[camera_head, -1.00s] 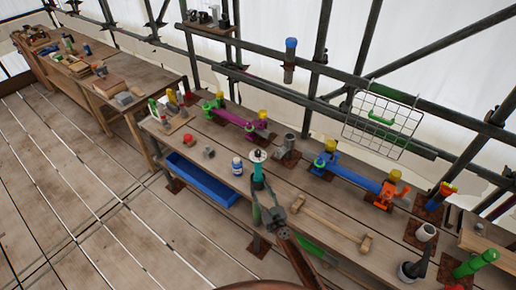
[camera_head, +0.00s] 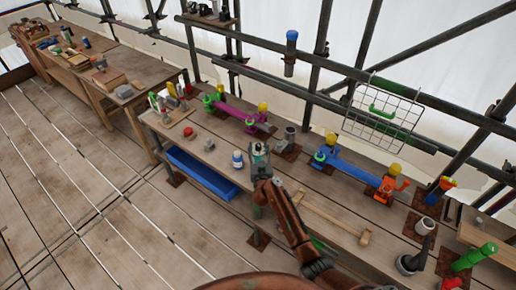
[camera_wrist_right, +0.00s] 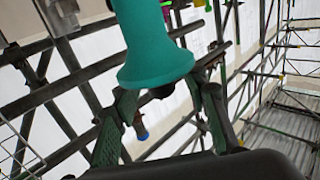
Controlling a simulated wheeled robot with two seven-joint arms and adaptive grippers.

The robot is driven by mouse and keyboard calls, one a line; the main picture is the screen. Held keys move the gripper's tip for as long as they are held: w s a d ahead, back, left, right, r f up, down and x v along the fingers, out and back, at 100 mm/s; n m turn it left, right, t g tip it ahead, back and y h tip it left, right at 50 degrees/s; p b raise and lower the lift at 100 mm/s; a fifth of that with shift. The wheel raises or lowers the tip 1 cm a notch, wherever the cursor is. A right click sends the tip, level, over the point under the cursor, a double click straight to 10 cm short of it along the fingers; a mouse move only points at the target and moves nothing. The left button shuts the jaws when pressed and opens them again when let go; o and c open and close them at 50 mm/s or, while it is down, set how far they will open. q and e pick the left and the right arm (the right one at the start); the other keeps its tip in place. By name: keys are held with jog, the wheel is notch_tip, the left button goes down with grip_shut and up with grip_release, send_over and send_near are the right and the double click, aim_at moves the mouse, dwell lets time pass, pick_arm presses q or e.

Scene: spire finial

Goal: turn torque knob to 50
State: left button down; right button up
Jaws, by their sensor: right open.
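A teal tool with a flared end (camera_wrist_right: 155,60) fills the upper middle of the right wrist view, with a dark part just under its flare. In the head view a little teal (camera_head: 257,148) shows at my right gripper (camera_head: 260,158), which hides most of the tool. The right gripper is open, its two fingers (camera_wrist_right: 163,120) spread on either side below the flare; I cannot tell whether they touch it. No knob scale or number is readable, and the white disc on top is hidden. My left gripper is not in view.
A white and blue bottle (camera_head: 237,159) stands just left of the right gripper. A mallet (camera_head: 335,216) lies to the right on the bench. A blue bin (camera_head: 200,175) sits below the front edge. Magenta (camera_head: 240,115) and blue (camera_head: 348,166) fixtures stand behind.

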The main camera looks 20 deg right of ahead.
jog(key=shift+w+d, duration=0.1)
jog(key=shift+w, duration=0.25)
jog(key=shift+c, duration=0.3)
grip_shut()
